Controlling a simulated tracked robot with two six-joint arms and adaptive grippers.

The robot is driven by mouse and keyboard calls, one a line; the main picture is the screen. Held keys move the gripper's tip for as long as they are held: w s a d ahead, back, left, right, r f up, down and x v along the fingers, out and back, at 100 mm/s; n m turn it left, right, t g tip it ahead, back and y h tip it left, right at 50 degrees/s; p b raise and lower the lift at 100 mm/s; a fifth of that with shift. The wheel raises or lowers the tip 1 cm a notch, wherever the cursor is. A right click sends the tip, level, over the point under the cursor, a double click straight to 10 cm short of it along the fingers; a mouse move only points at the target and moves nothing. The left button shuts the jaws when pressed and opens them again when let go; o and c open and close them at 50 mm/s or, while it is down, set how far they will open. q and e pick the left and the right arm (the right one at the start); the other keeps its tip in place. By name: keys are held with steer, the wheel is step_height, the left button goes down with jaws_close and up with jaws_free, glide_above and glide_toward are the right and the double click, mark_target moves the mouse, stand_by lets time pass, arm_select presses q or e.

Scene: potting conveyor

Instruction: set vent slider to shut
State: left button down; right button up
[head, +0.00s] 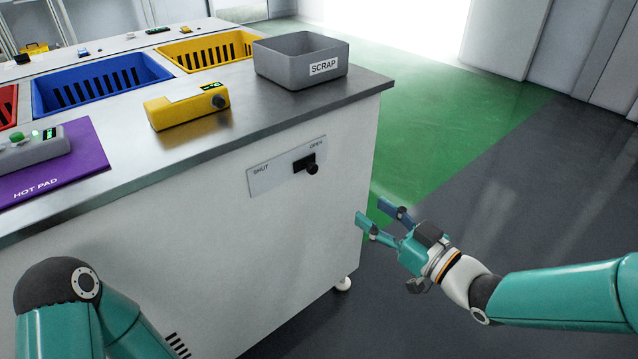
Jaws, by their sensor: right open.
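The vent slider (312,169) is a black knob on a pale plate (276,172) on the bench's white side panel. The plate reads SHUT at its left end and OPEN at its right end. The knob sits toward the right, by OPEN. My right gripper (377,214) is teal, open and empty. In the picture it is below and to the right of the knob, apart from it, with its fingers pointing up and left. Part of my left arm shows at the bottom left; its gripper is out of view.
On the bench top (130,165) stand a grey SCRAP bin (288,77), a yellow device (187,108), blue (42,97) and yellow (180,50) slotted bins, and a purple hot pad (80,177) with a grey device (35,150). Open floor (450,120) lies to the right.

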mark_target(315, 170)
steer(key=b+x, duration=0.1)
steer(key=x, duration=1.5)
steer(key=shift+w+a+b, duration=0.1)
steer(key=shift+w+b, duration=0.05)
steer(key=shift+b, duration=0.25)
jaws_close()
